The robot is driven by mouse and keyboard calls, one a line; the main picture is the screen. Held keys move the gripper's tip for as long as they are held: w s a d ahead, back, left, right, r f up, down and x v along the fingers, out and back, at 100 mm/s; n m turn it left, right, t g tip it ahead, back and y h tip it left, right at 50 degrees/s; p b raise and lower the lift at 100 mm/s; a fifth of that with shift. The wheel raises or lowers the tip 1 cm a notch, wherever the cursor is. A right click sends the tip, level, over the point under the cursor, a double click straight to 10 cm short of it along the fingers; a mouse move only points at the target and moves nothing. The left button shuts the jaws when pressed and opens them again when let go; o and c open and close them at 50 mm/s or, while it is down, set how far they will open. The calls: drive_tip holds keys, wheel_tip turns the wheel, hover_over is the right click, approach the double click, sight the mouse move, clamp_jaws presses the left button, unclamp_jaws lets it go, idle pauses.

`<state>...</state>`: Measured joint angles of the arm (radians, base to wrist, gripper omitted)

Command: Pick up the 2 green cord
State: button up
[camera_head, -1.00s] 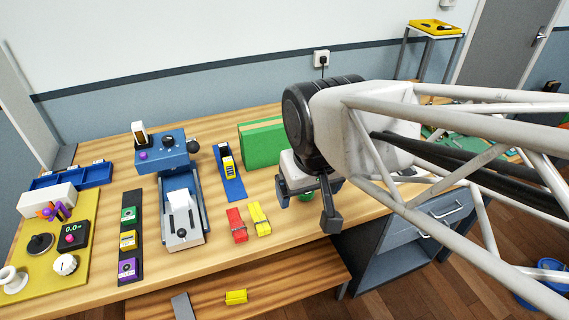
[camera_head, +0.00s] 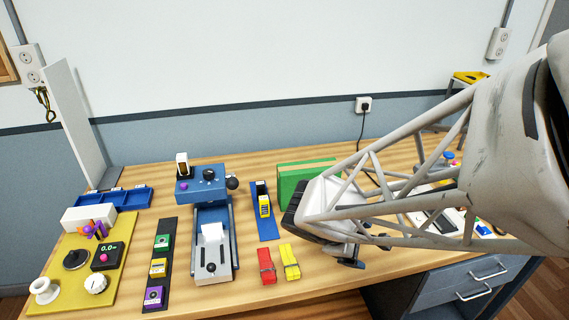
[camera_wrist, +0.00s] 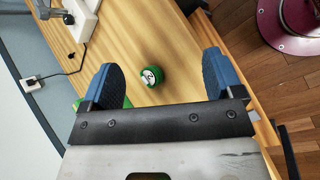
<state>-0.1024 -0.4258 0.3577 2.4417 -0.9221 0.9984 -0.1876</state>
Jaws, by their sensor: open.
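A small round green item with a white mark on its face, seemingly the green cord (camera_wrist: 152,77), lies on the wooden bench in the wrist view. I cannot read its mark. My gripper (camera_wrist: 160,68) is open, with its blue fingers set wide and apart from the green item, which shows between and below the fingertips. In the head view my arm covers most of my gripper and hides the green item.
A green box (camera_head: 296,180) stands behind my forearm. A blue device (camera_head: 211,235) stands farther left. In the wrist view, a white power strip (camera_wrist: 78,18) lies at upper left, and the bench edge is at right.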

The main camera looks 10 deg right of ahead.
drive_tip(key=w+f+n+t+h, duration=0.1)
drive_tip(key=w+f+n+t, duration=0.1)
drive_tip(key=w+f+n, duration=0.1)
drive_tip(key=w+a+f+n+t+h, duration=0.1)
drive_tip(key=w+f+n+t, duration=0.1)
drive_tip(key=n, duration=0.4)
drive_tip(key=w+a+f+n+t, duration=0.1)
drive_tip(key=w+f+n+t, duration=0.1)
drive_tip(key=w+f+n, duration=0.2)
drive_tip(key=shift+w+a+f+n+h, duration=0.1)
drive_tip(key=shift+w+f+n+h, duration=0.1)
drive_tip(key=shift+f, duration=0.25)
drive_tip(key=shift+w+a+f+n+h, duration=0.1)
drive_tip(key=shift+f+n+h, duration=0.1)
drive_tip(key=shift+f, duration=0.25)
drive_tip(key=shift+w+a+f+n+t, duration=0.25)
drive_tip(key=shift+f+n+t, duration=0.15)
drive_tip(key=shift+n+t, duration=0.1)
drive_tip(key=shift+d, duration=0.15)
drive_tip(key=shift+x, duration=1.2)
drive_tip(key=shift+w, duration=0.1)
drive_tip(key=shift+x, duration=2.5)
